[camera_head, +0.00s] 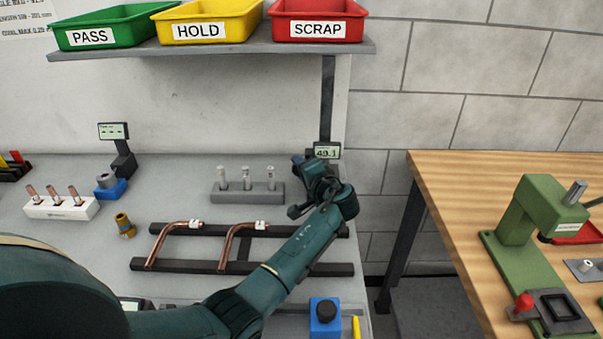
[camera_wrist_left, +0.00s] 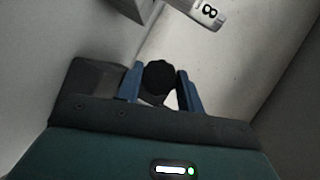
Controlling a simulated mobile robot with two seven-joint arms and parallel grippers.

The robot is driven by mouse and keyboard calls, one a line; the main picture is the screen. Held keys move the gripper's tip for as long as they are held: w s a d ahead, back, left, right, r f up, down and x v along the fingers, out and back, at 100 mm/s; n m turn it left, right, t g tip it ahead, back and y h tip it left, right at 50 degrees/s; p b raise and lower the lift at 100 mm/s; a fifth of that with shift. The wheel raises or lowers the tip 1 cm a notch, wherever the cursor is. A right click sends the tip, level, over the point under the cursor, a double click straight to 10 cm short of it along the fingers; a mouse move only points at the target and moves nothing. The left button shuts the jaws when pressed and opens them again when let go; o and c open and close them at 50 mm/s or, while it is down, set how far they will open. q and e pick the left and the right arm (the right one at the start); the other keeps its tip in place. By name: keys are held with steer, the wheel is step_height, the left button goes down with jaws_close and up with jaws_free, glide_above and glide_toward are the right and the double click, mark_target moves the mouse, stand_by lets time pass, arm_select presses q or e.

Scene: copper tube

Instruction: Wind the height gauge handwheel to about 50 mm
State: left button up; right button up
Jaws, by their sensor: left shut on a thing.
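The height gauge's display (camera_head: 326,151) stands at the back right of the grey bench and shows a small number, about 48 or 49. The gauge's body is mostly hidden behind my left wrist. My left gripper (camera_head: 300,163) reaches to it from the front. In the left wrist view, the blue fingers of this gripper (camera_wrist_left: 158,94) are on either side of the dark round handwheel (camera_wrist_left: 158,77), shut on it. My right gripper is in neither view.
A grey block with pins (camera_head: 240,193) stands left of the gripper. Green, yellow and red bins (camera_head: 318,8) sit on the shelf above. A wooden table with a green press (camera_head: 520,215) is at right.

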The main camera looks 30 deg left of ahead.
arm_select(q)
steer(key=shift+f, duration=0.1)
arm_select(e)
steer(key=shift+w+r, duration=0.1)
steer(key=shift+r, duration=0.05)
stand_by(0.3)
arm_select(q)
steer(key=o, duration=1)
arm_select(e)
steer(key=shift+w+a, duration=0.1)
arm_select(q)
steer(key=shift+s+d, duration=0.1)
steer(key=shift+d, duration=0.1)
steer(key=p+v, duration=0.3)
steer(key=v, duration=0.3)
steer(key=shift+s+d, duration=0.35)
steer(key=shift+d, duration=0.05)
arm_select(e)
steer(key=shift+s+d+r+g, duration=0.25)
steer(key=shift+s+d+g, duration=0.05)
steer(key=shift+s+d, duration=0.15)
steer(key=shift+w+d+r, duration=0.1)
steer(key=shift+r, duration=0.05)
